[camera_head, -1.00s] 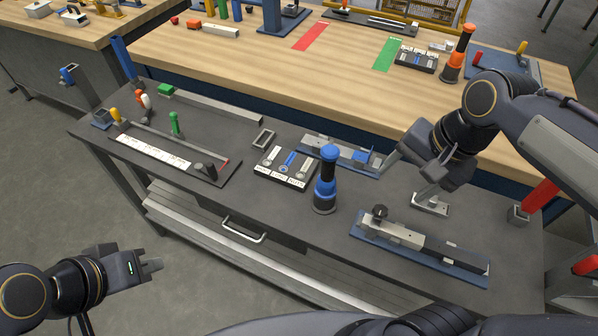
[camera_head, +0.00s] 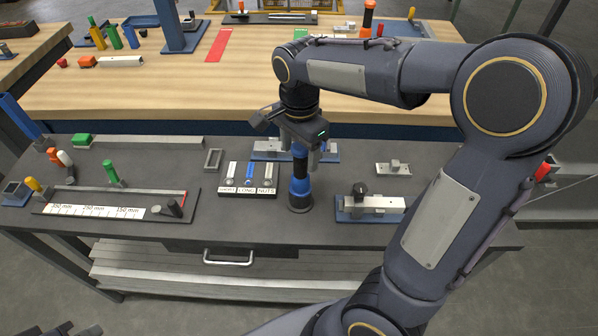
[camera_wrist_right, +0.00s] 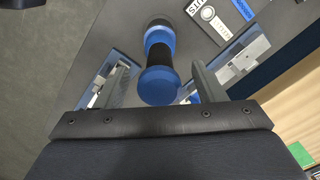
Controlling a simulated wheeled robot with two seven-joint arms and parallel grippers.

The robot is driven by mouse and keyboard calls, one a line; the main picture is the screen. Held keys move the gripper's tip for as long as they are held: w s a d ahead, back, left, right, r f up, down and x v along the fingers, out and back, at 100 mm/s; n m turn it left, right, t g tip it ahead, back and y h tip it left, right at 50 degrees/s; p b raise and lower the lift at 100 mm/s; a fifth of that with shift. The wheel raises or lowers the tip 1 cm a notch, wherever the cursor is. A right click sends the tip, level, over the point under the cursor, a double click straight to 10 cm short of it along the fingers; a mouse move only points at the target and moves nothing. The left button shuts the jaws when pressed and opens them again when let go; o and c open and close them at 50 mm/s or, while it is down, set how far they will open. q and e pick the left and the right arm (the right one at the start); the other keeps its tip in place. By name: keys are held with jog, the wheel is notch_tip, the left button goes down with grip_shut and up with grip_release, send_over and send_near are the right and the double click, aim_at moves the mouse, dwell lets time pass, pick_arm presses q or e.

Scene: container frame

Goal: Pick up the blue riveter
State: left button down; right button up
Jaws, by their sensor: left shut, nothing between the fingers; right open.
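The blue riveter (camera_head: 300,188), blue and black, stands upright on the dark workbench, right of the labelled tray. My right gripper (camera_head: 302,158) is over its top, pointing down and open. In the right wrist view, the riveter (camera_wrist_right: 160,86) appears between the two spread fingers of the gripper (camera_wrist_right: 159,66), with a gap on each side. The gripper partly hides the riveter's top in the head view. My left gripper (camera_head: 75,328) is at the bottom left edge, mostly cut off, away from the bench.
The tray (camera_head: 248,193) marked SHORT, LONG and NUTS sits left of the riveter. A blue-based fixture (camera_head: 372,207) lies to the right, and another blue-based one (camera_head: 268,151) lies behind. A measuring fixture (camera_head: 120,204) is further left. An orange riveter (camera_head: 367,18) stands on the wooden table behind.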

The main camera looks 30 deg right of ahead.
notch_tip(320, 180, down, 2)
jog(key=c, duration=1.1)
jog(key=shift+o, duration=0.2)
jog(key=shift+r, duration=0.15)
